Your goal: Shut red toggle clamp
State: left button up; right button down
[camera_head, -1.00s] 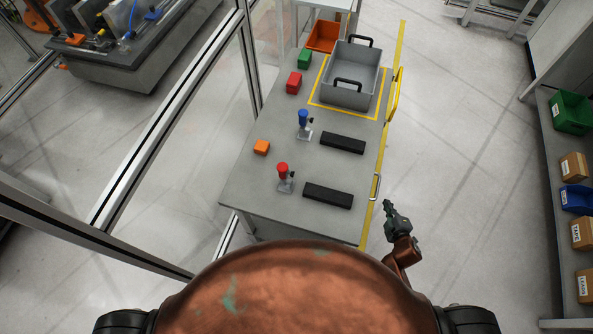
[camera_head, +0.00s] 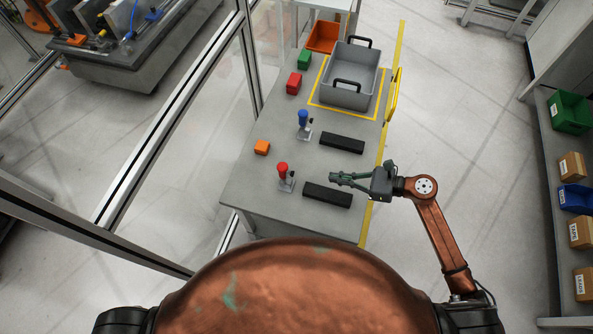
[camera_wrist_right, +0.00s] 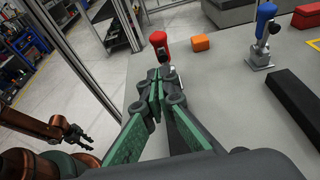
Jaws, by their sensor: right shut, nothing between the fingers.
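The red toggle clamp (camera_head: 284,174) stands on the near part of the grey table, its red handle upright. In the right wrist view the red clamp (camera_wrist_right: 159,43) is just beyond my fingertips, its base partly hidden by them. My right gripper (camera_head: 333,179) reaches in from the right above the near black bar, pointing left at the clamp, with a gap between. In the right wrist view the fingers of my right gripper (camera_wrist_right: 159,80) are together and empty. My left gripper (camera_wrist_right: 80,136) shows small at the lower left of that view; I cannot tell its jaw state.
A blue toggle clamp (camera_head: 303,122) stands farther back. Black bars (camera_head: 328,195) (camera_head: 342,143) lie to the right of the clamps. An orange block (camera_head: 262,147), a red block (camera_head: 294,82) and a grey crate (camera_head: 350,95) are on the table. Glass panels with metal posts line the left.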

aim_at(287, 170)
jog(key=shift+s+f, duration=0.1)
jog(key=x, duration=0.4)
jog(key=p+x, duration=0.1)
jog(key=x, duration=0.4)
jog(key=r+x, duration=0.1)
jog(key=x, duration=0.4)
jog(key=shift+a+r, duration=0.1)
jog(key=shift+a, duration=0.05)
